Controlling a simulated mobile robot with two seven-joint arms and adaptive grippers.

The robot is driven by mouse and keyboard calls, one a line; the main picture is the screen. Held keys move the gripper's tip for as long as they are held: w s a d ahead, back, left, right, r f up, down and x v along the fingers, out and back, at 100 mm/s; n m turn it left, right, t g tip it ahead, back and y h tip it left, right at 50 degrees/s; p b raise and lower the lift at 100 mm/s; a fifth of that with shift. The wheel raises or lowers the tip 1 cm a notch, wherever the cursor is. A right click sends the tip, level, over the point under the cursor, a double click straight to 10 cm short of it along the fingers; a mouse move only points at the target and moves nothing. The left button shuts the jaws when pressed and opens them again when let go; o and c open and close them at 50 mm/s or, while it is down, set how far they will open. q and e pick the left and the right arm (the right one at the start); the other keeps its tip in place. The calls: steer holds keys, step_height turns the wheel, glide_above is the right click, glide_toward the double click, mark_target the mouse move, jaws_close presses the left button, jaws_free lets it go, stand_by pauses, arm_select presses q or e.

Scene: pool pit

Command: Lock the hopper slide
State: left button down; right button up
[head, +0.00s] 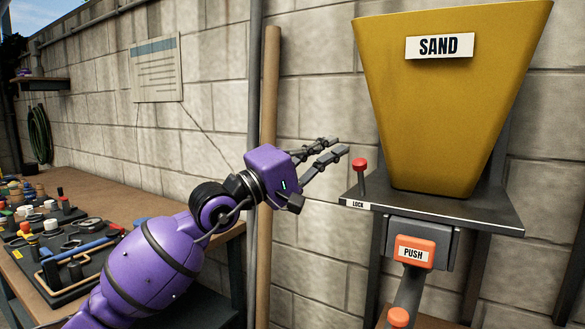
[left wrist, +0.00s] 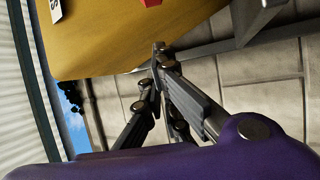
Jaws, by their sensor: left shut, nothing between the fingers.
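The yellow hopper (head: 445,110) labelled SAND stands on a dark metal shelf (head: 480,212) at the right of the head view. A red-knobbed lever (head: 360,167) stands upright at the shelf's left corner, beside the LOCK label (head: 354,204). An orange PUSH plate (head: 414,253) sits below the shelf. My left gripper (head: 338,148) is shut and empty, just left of the red knob and slightly higher in the picture, apart from it. In the left wrist view its fingers (left wrist: 159,55) point towards the yellow hopper (left wrist: 120,40). A red piece (left wrist: 151,3) is cut off at the top edge. My right gripper is not seen.
A wooden bench (head: 110,182) with a dark mat (head: 25,262) of tools and parts is at the left. A wooden post (head: 269,110) and a grey pipe (head: 254,75) stand by the block wall behind my left arm. An orange round end (head: 398,317) is below the PUSH plate.

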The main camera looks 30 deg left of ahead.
arm_select(q)
steer(key=a+b+v, duration=0.1)
steer(key=b+v, duration=0.1)
steer(key=v, duration=0.7)
steer(key=shift+f, duration=0.35)
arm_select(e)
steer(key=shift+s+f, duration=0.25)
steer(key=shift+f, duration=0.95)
arm_select(q)
steer(key=shift+a, duration=0.1)
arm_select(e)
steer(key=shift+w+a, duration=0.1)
